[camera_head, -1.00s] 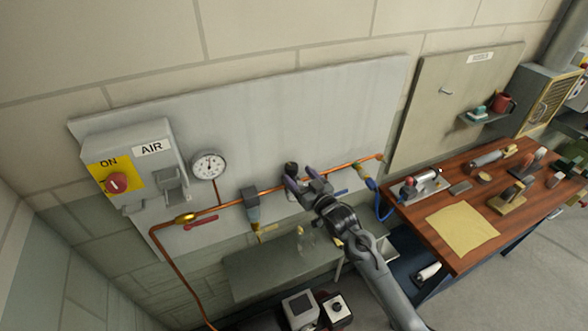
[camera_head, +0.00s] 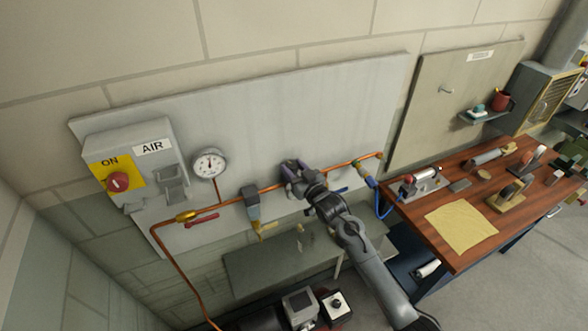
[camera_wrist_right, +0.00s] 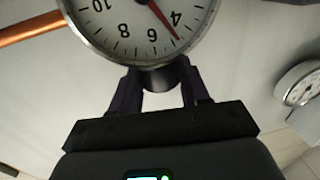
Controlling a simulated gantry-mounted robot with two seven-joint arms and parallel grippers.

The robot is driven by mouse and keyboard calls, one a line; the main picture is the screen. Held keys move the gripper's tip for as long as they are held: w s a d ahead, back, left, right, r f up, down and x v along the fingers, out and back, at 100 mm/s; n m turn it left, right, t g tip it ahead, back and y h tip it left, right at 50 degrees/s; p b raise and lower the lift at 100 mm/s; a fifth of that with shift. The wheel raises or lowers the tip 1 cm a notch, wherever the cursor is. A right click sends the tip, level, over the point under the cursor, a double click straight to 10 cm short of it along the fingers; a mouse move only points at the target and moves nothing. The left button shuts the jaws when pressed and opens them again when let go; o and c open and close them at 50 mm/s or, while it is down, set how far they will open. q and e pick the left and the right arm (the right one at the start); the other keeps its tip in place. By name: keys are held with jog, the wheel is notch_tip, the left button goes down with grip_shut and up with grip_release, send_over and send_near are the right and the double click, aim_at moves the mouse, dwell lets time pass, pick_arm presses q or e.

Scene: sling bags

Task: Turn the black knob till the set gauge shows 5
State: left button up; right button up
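My right gripper (camera_head: 293,165) is at the copper pipe on the wall panel. In the right wrist view its two fingers (camera_wrist_right: 161,88) stand on either side of the black knob (camera_wrist_right: 158,77), with little or no gap; I cannot tell whether they grip it. In the head view the gripper hides the knob. The set gauge (camera_wrist_right: 125,30) fills the top of the wrist view, partly cut off. Its red needle points between 4 and 6, near the halfway point. My left gripper is in neither view.
A second round gauge (camera_head: 209,163) hangs left on the panel; it also edges into the wrist view (camera_wrist_right: 300,88). The AIR switch box (camera_head: 135,165), a red lever (camera_head: 202,220) and a filter (camera_head: 251,200) are left of my gripper. A wooden bench (camera_head: 420,212) stands right.

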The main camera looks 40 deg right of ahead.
jog(key=shift+c, duration=1.1)
jog(key=shift+a+m+h, duration=0.15)
jog(key=shift+m+h, duration=0.45)
jog(key=shift+h, duration=0.3)
jog(key=o, duration=1.1)
jog(key=shift+c, duration=0.2)
